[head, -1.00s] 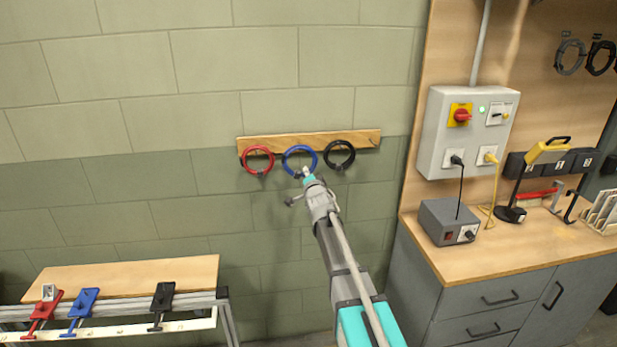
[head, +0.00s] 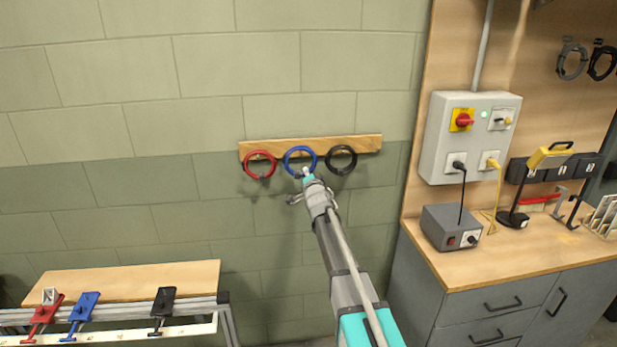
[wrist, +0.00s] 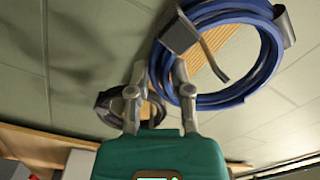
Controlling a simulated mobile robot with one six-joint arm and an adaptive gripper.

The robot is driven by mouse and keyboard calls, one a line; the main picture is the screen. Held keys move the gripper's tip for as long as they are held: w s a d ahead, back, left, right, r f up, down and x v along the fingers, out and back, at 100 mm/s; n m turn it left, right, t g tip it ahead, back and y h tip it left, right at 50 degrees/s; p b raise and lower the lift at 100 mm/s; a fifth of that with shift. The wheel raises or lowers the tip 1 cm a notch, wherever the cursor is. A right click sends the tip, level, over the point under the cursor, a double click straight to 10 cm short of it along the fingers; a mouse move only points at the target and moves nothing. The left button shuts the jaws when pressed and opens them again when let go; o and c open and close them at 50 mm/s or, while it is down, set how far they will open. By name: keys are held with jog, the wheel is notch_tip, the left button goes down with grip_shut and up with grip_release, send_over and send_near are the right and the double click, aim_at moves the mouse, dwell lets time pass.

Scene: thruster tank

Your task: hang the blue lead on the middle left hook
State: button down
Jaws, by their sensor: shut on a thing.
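The blue lead (head: 287,164) is a coiled ring in front of the wooden hook rail (head: 352,142), between the red and black coils. My gripper (head: 306,176) reaches up from below and is shut on the coil's lower edge. In the wrist view the blue lead (wrist: 272,62) is large, its near side between the fingertips of my gripper (wrist: 162,75). Grey straps bind the coil. The rail (wrist: 222,40) shows through the ring. The middle left hook is hidden behind the lead, and I cannot tell whether the coil is around it.
A red coil (head: 247,164) hangs left on the rail and a black coil (head: 342,173) close on the right. A bench with coloured clamps (head: 82,309) stands lower left. A workbench (head: 500,265) with a grey switch box (head: 440,145) is at right.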

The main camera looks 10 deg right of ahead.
jog(key=shift+w+f, duration=0.1)
jog(key=shift+w, duration=1.1)
jog(key=shift+w+f+b, duration=0.6)
jog(key=shift+f+b, duration=0.2)
jog(key=shift+b, duration=0.05)
jog(key=shift+c, duration=2.3)
grip_release()
jog(key=shift+s, duration=0.1)
jog(key=s, duration=0.7)
jog(key=shift+s, duration=0.15)
